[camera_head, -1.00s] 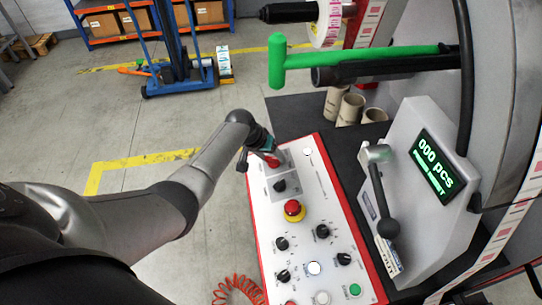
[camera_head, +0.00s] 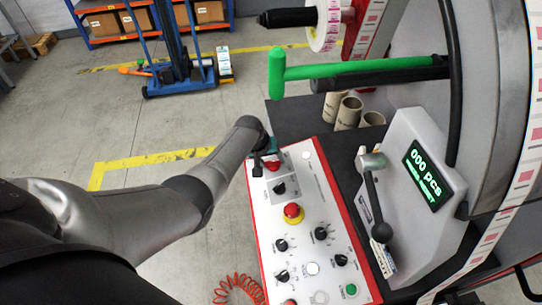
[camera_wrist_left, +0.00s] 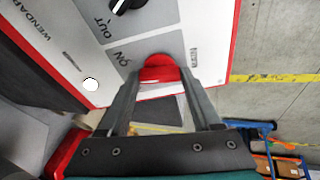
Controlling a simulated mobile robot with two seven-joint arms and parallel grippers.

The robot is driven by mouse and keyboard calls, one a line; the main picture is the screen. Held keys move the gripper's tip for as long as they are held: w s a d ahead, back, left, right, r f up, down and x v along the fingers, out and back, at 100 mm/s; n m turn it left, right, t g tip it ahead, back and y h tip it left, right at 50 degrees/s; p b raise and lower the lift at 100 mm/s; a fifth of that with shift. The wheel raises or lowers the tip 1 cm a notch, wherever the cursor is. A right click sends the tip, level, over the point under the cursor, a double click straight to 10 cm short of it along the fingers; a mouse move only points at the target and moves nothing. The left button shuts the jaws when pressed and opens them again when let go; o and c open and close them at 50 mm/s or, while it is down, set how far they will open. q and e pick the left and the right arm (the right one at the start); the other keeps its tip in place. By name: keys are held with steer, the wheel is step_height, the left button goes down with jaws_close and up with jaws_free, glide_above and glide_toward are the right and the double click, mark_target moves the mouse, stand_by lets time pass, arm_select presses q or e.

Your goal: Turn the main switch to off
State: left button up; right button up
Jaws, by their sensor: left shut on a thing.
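The red main switch knob (camera_head: 273,165) sits at the far end of the white, red-edged control panel (camera_head: 318,205). My left gripper (camera_head: 266,158) is at this knob, coming from the panel's left side. In the left wrist view, the two fingers of my left gripper (camera_wrist_left: 160,80) lie on either side of the red knob (camera_wrist_left: 161,68) and are shut on it. The word "ON" is printed on the grey plate beside the knob. The knob's exact angle is partly hidden by the fingers. My right gripper is not in view.
A black selector (camera_head: 279,188) and a red emergency button (camera_head: 293,213) sit nearer on the panel. A green-handled bar (camera_head: 350,69) spans above. Open floor lies left.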

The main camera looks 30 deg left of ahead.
arm_select(q)
steer(key=n+p, duration=0.1)
steer(key=n, duration=0.2)
steer(key=shift+d+n+y, duration=0.1)
steer(key=shift+n+y, duration=0.3)
steer(key=shift+n+g+y, duration=0.3)
steer(key=shift+n+g, duration=0.4)
steer(key=shift+n, duration=1.3)
steer(key=o, duration=1.4)
steer(key=p+v, duration=0.4)
steer(key=v, duration=0.1)
steer(key=shift+r, duration=0.3)
steer(key=shift+p+v, duration=0.6)
steer(key=shift+v, duration=0.35)
